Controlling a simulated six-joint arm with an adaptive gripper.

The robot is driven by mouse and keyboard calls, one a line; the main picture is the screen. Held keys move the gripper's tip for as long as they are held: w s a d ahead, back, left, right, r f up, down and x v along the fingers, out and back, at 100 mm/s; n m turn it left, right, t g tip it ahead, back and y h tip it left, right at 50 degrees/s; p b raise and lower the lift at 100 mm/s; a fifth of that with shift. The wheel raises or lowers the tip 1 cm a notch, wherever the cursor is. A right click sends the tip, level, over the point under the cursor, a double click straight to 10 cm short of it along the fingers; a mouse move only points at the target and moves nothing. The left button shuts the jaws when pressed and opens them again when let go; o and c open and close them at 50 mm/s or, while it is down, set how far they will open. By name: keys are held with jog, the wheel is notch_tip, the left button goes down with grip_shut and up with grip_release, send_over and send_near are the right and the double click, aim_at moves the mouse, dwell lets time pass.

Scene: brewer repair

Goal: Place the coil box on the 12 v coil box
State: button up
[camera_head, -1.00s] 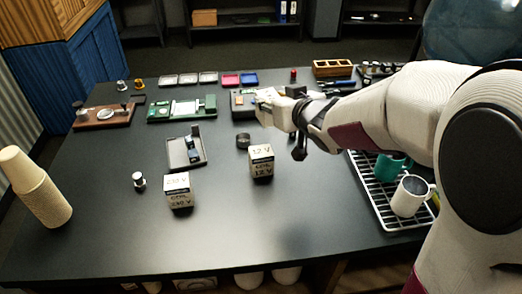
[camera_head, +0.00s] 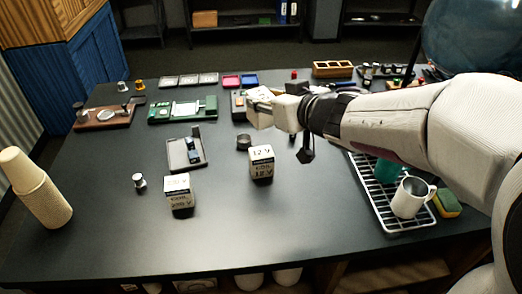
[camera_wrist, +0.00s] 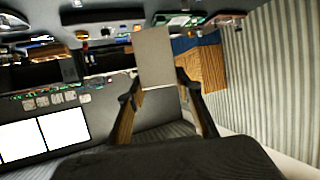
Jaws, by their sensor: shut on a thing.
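The 12 V coil box (camera_head: 261,164), a small white carton with black lettering, stands upright on the dark table in the head view. A similar carton (camera_head: 179,192) stands to its left, its lettering partly readable as a higher voltage. My gripper (camera_head: 268,108) is raised above and behind the 12 V coil box. In the wrist view my gripper (camera_wrist: 158,86) is shut on a plain grey-beige box (camera_wrist: 155,55), held between the fingertips. In the head view this held box (camera_head: 257,108) looks pale and partly hidden; its label cannot be read.
A grey tray (camera_head: 175,160) and a black ring (camera_head: 243,141) lie near the cartons. A wire rack (camera_head: 375,205) with a white mug (camera_head: 410,198) and a green mug stands at right. The front table middle is clear.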

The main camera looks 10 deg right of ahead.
aim_at(268, 123)
jog(key=shift+f, duration=3.1)
jog(key=shift+f, duration=0.1)
jog(key=shift+f, duration=1.8)
jog(key=shift+f, duration=0.2)
jog(key=o, duration=1.2)
jog(key=shift+r, duration=0.1)
